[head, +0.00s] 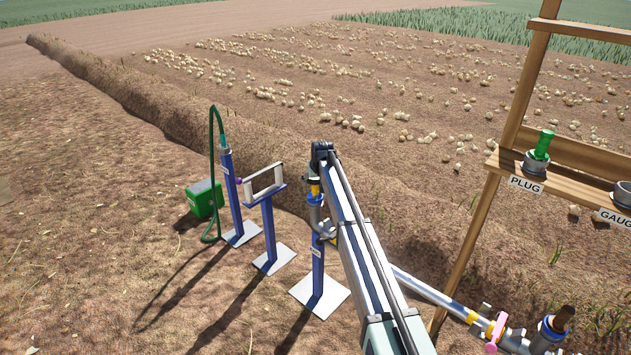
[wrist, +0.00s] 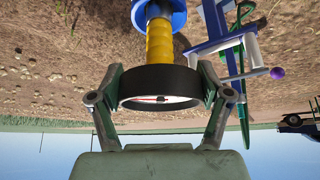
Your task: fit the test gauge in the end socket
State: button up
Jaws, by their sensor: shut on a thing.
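The test gauge is in my gripper, with its black-rimmed dial (wrist: 160,88) between the two fingers and its yellow stem (wrist: 160,42) pointing away. In the head view the yellow stem (head: 314,188) shows just below my gripper (head: 319,172). The end socket, with a blue collar (wrist: 176,14), is directly beyond the stem; in the head view it sits on the nearest blue post (head: 318,262). The stem's grey tip lies at the collar's opening; I cannot tell how deep it is. My gripper (wrist: 160,92) is shut on the gauge rim.
A wooden rack (head: 575,188) at right holds a green plug (head: 541,146) in the PLUG cup; the GAUGE cup (head: 623,194) looks empty. A pipe with valves (head: 495,328) runs lower right. Blue stands (head: 268,235) and a green box (head: 204,199) are left of the socket post.

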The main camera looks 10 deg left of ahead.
jog(key=shift+f, duration=0.3)
jog(key=o, duration=1.3)
